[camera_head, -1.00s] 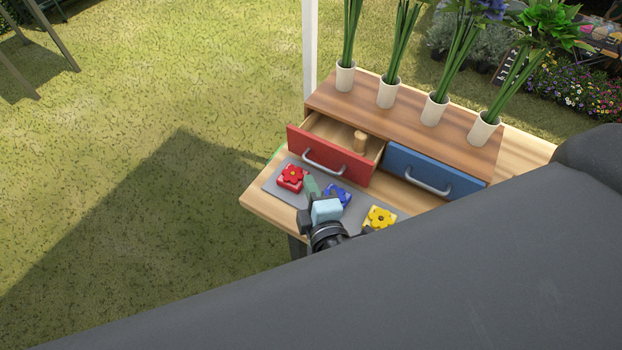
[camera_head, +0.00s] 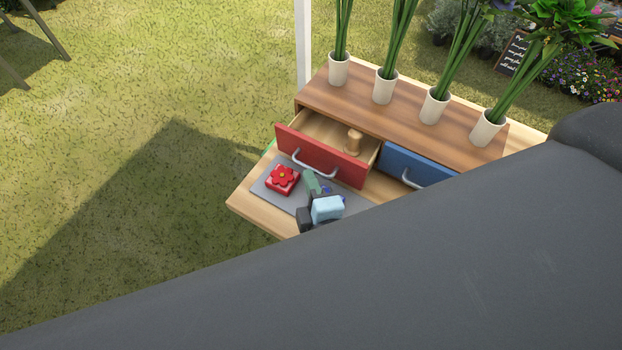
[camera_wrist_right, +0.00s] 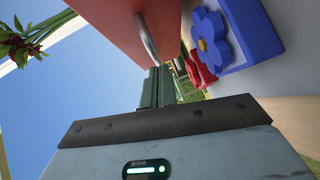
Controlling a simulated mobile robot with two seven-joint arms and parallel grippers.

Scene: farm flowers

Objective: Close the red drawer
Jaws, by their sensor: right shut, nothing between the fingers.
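The red drawer (camera_head: 330,162) in the wooden cabinet stands open, pulled out toward me, with a metal handle (camera_head: 312,170) on its front. A small wooden piece (camera_head: 354,142) lies inside it. My right gripper (camera_head: 312,182) is shut and empty, just in front of the drawer face near the handle. In the right wrist view its green fingers (camera_wrist_right: 158,86) point toward the area beside the red front (camera_wrist_right: 130,28) and the handle (camera_wrist_right: 146,38). I cannot tell whether they touch. My left gripper is not in view.
A blue drawer (camera_head: 405,165) is shut beside it. White vases (camera_head: 339,70) with stems stand on the cabinet top (camera_head: 420,110). A red flower block (camera_head: 282,180) sits on the grey mat (camera_head: 262,190); a blue flower block (camera_wrist_right: 225,38) is close to the gripper. My dark arm covers the lower right.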

